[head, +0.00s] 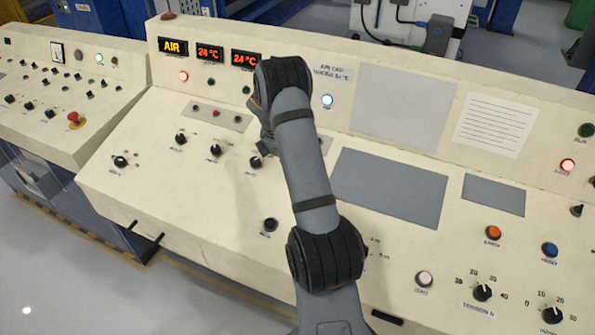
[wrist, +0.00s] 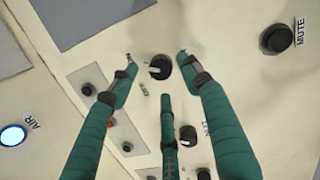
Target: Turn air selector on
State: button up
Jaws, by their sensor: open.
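In the wrist view a black rotary knob (wrist: 161,66) with a white pointer mark lies between the fingertips of my gripper (wrist: 157,74). The mark points to the left in that view. Small labels beside it are too blurred to read, so I cannot confirm it is the air selector. My three teal fingers are spread open around the knob; whether any tip touches it I cannot tell. In the head view my arm hides this knob and the gripper. A lit amber AIR display (head: 173,47) stands on the back panel at upper left.
More black knobs (wrist: 188,133) sit close by, lower in the wrist view. A black MUTE button (wrist: 277,39) is at right, and a lit blue-white lamp (wrist: 13,135) labelled AIR at left.

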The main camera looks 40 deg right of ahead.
jog(key=v, duration=0.9)
jog(key=shift+s+r, duration=0.1)
jog(key=x, duration=1.2)
jog(key=shift+a, duration=0.1)
